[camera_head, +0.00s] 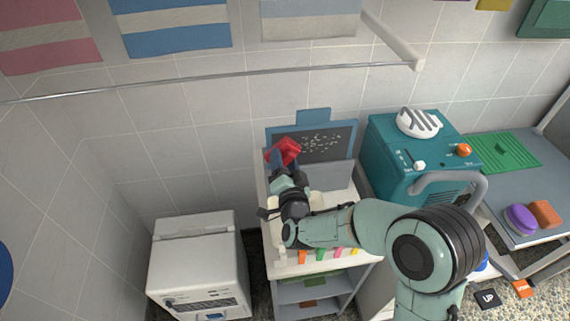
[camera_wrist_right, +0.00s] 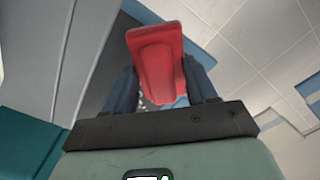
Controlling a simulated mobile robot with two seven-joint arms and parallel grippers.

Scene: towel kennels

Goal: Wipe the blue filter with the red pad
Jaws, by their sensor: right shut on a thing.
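The blue filter (camera_head: 330,143) stands upright against the tiled wall, at the back of a white cart. It has a blue frame, a blue tab on top and a dark panel with white specks across its middle. My right gripper (camera_head: 283,164) is shut on the red pad (camera_head: 287,148) and holds it up at the filter's left part. The pad covers part of the frame there; I cannot tell if it touches. In the right wrist view the red pad (camera_wrist_right: 157,65) sits between the two fingers. My left gripper is not in view.
The white cart (camera_head: 357,254) carries small coloured clips along its front edge. A teal machine (camera_head: 394,150) with a white brush on top stands close at the right. A white machine (camera_head: 198,262) stands at the lower left. A metal rail (camera_head: 200,80) runs above.

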